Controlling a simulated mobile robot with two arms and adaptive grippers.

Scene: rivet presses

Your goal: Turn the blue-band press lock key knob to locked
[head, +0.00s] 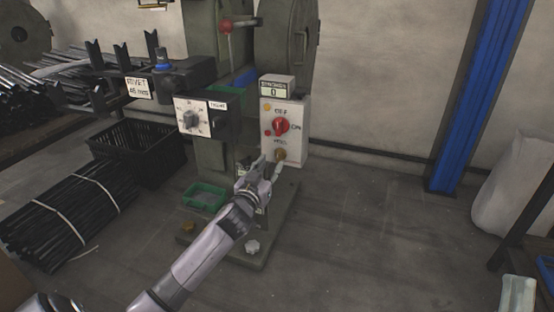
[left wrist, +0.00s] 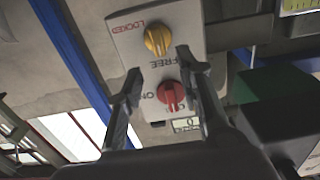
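The press (head: 211,150) is a dark green machine with a bit of blue (head: 243,80) on its column. Its white control box (head: 299,140) carries a red knob (head: 281,126) and, below it, a yellow lock key knob (head: 280,154). In the left wrist view, the yellow knob (left wrist: 158,40) sits between the printed words LOCKED and FREE; I cannot tell for sure which one it points to. The red knob (left wrist: 171,95) is nearer the gripper base. My left gripper (head: 268,163) is open, its fingers (left wrist: 159,62) apart and just short of the yellow knob. My right gripper is out of view.
A counter display (head: 277,87) tops the box. A green tray (head: 205,197) and a light knob (head: 252,247) are on the press base. A black crate (head: 150,150) and bundled rods (head: 70,215) lie left.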

